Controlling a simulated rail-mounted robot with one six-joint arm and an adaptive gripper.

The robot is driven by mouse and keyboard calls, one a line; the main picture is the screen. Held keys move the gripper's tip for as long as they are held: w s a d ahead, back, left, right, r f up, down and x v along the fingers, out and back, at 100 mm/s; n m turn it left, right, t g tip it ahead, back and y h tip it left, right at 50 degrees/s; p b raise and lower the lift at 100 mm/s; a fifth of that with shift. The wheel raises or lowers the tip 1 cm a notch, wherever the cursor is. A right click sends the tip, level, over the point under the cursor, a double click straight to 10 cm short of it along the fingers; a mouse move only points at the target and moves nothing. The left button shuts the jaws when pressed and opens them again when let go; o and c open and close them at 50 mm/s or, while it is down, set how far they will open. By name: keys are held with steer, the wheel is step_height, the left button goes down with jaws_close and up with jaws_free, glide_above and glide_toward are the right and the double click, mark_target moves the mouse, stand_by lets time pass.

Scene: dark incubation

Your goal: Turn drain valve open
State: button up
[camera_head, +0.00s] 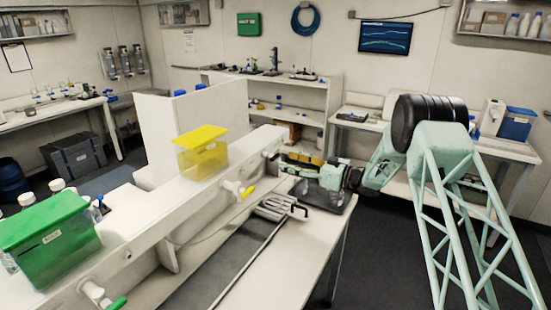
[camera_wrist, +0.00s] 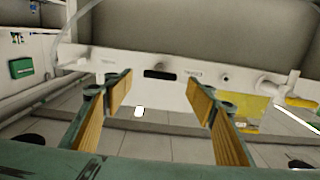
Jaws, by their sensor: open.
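A white valve with a yellow lever (camera_head: 244,190) sticks out of the front of the long white ledge (camera_head: 150,224). A similar valve with a green lever (camera_head: 116,303) is at the lower left. I cannot tell which valve is the drain valve. My gripper is open and empty. The yellow lever (camera_wrist: 301,102) shows at right.
A yellow-lidded box (camera_head: 202,152) and a green-lidded box (camera_head: 50,235) stand on the ledge. A metal rack (camera_head: 277,208) and a dark tray (camera_head: 322,197) lie on the bench near my gripper. Bare bench (camera_head: 265,270) lies in front.

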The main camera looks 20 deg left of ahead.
mark_target(277, 158)
steer(key=shift+w+a, duration=0.15)
steer(key=shift+a, duration=0.95)
steer(key=shift+w+a, duration=0.2)
steer(key=shift+a, duration=0.95)
steer(key=shift+w+a, duration=0.15)
steer(key=shift+a, duration=0.95)
steer(key=c, duration=0.9)
